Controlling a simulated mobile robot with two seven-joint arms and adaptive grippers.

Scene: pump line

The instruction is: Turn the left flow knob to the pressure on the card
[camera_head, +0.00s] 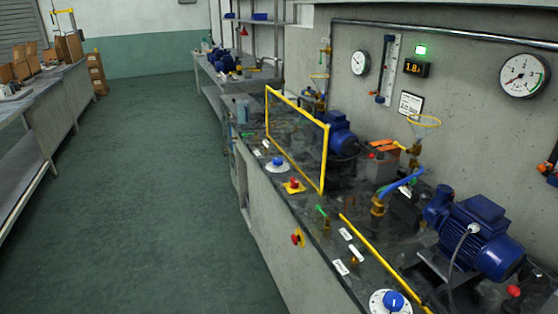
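Two blue flow knobs stand on white dials on the dark bench top. The left flow knob (278,161) is the farther one, near the foot of the yellow guard frame. The right flow knob (393,300) is at the bottom edge of the picture. A small white card (411,104) in a dark frame is on the wall; its print is too small to read. A round gauge (360,62) hangs left of it and a larger gauge (524,74) at the right. A digital display (416,67) reads about 1.8. Neither gripper shows.
A yellow guard frame (325,160) stands upright behind the left knob. Red stop buttons (294,184) and (297,238) are nearby. Blue pumps (483,235) and (340,137) stand on the bench (325,245). The green floor (150,190) to the left is clear.

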